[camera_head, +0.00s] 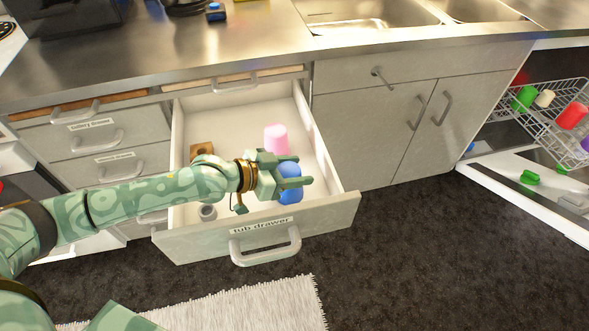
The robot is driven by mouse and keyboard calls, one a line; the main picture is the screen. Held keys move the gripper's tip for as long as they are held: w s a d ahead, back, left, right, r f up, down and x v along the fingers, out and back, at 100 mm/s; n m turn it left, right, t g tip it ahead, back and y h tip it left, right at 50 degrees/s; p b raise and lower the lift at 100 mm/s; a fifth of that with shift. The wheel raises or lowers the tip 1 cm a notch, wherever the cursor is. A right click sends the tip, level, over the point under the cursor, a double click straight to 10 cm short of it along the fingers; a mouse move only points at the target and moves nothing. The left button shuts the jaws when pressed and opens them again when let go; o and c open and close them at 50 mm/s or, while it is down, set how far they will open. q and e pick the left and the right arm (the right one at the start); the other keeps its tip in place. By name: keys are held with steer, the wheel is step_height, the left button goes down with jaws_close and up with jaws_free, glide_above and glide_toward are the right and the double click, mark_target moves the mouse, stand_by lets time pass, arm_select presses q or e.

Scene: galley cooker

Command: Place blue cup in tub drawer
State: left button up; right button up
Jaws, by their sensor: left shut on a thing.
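The tub drawer (173,248) is pulled open, and its label faces out on the front panel. My left gripper (295,171) reaches in from the left over the open drawer, shut on the blue cup (290,196). The cup shows at and below the fingers, over the right part of the drawer. The fingers hide its upper part. I cannot tell whether the cup touches the drawer floor. My right gripper is not in view.
A pink cup (276,138), a brown block-like item (202,149) and a small grey ring-like item (207,212) are in the drawer. The dishwasher (520,190) stands open at right, with coloured items in its rack (545,115). Closed cupboards stand between.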

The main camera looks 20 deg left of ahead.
arm_select(q)
steer(key=shift+f, duration=0.15)
steer(key=o, duration=1)
steer(key=shift+c, duration=0.2)
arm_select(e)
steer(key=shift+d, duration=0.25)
arm_select(q)
steer(key=shift+s+a+r, duration=0.1)
steer(key=shift+a+r, duration=0.05)
steer(key=shift+r, duration=0.1)
steer(key=p+v, duration=0.3)
steer(key=v, duration=0.8)
steer(key=shift+s+p, duration=0.25)
steer(key=shift+p, duration=0.1)
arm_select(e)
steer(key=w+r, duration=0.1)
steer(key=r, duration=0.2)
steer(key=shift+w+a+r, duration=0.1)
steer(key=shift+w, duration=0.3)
arm_select(q)
steer(key=shift+a+r, duration=0.1)
steer(key=shift+a, duration=0.05)
